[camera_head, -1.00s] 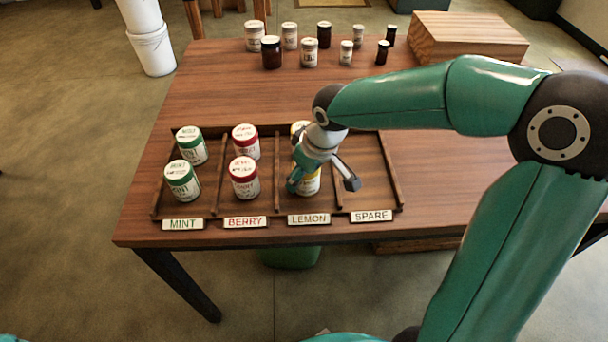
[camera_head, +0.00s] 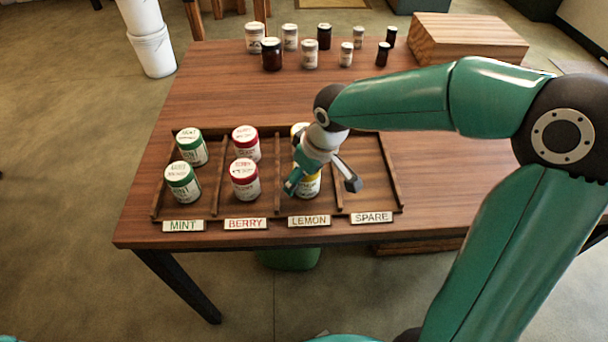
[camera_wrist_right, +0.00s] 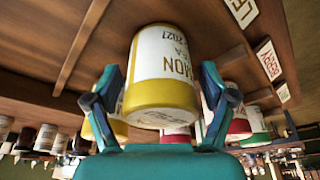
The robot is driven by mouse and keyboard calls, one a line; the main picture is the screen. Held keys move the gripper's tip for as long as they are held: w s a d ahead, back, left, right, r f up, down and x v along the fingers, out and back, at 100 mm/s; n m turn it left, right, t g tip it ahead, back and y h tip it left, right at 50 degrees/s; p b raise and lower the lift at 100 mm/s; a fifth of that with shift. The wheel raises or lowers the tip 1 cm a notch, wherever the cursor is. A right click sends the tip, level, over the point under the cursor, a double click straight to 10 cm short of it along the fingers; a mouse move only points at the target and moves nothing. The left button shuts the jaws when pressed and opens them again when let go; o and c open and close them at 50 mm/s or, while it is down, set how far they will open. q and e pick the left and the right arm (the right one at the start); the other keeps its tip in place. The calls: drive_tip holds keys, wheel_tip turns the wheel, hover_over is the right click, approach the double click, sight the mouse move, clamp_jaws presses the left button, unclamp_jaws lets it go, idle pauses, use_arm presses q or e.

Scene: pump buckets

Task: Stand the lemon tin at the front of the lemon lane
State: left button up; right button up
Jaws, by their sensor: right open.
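A lemon tin (camera_head: 309,187) with a yellow band stands in the front part of the lemon lane, behind the LEMON label (camera_head: 309,220). My right gripper (camera_head: 321,185) hangs over it with fingers spread to both sides, partly hiding it. In the right wrist view the tin (camera_wrist_right: 163,75) sits between the open fingers, with gaps on both sides. A second lemon tin (camera_head: 299,128) is farther back in the same lane, mostly hidden by the gripper; part of it shows in the wrist view (camera_wrist_right: 117,127). My left gripper is not in view.
The mint lane holds two green-lidded tins (camera_head: 183,181) and the berry lane two red-lidded tins (camera_head: 245,179). The spare lane (camera_head: 372,192) looks empty. Several jars (camera_head: 310,54) and a wooden block (camera_head: 465,38) stand at the table's back. Low dividers separate the lanes.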

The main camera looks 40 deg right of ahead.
drive_tip(key=p+v, duration=0.1)
drive_tip(key=v, duration=1)
drive_tip(key=shift+s+r, duration=0.2)
drive_tip(key=shift+r, duration=0.05)
